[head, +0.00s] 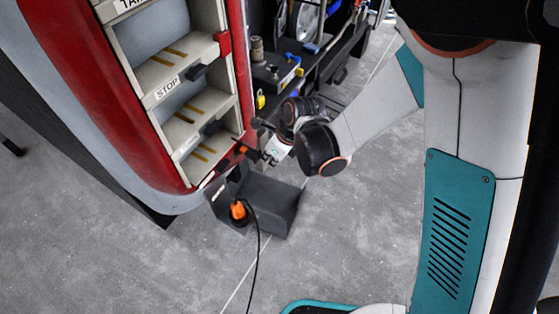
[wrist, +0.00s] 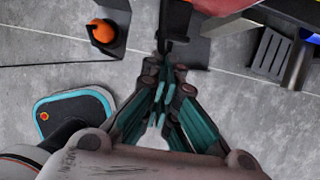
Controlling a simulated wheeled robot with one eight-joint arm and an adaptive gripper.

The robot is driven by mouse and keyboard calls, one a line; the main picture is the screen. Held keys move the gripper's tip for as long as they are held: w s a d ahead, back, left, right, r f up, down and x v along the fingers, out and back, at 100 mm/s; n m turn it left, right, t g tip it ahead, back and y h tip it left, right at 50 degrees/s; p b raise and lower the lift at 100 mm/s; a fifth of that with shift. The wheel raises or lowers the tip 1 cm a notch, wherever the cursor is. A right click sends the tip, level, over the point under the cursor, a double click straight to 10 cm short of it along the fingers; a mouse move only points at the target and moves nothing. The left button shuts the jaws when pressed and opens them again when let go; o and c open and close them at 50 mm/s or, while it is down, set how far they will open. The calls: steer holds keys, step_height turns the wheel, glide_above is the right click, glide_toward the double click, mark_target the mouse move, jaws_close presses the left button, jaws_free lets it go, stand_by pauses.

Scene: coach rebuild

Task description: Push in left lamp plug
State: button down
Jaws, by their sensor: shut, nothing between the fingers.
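A lamp unit (head: 222,90) with a red rim stands at the left in the head view; its cream compartments carry labels, one reading STOP. A small orange and black piece (head: 241,149) shows near the bottom edge. My gripper (head: 266,154) is shut and empty, close to the right of that piece; I cannot tell if they touch. In the wrist view the shut fingers (wrist: 163,82) point at a dark part (wrist: 174,38), which is partly hidden.
A dark box (head: 274,208) stands on the floor below my gripper, with an orange plug-like piece (head: 238,210) and a black cable (head: 257,255) at its left side. A dark rack with tools (head: 290,65) stands behind. Grey floor in front is mostly clear.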

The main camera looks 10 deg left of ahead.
mark_target(256, 155)
steer(key=shift+w+a, duration=0.3)
steer(key=shift+a, duration=0.35)
steer(key=shift+a, duration=0.1)
steer(key=a, duration=0.1)
steer(key=w+a, duration=0.1)
steer(key=shift+a, duration=0.3)
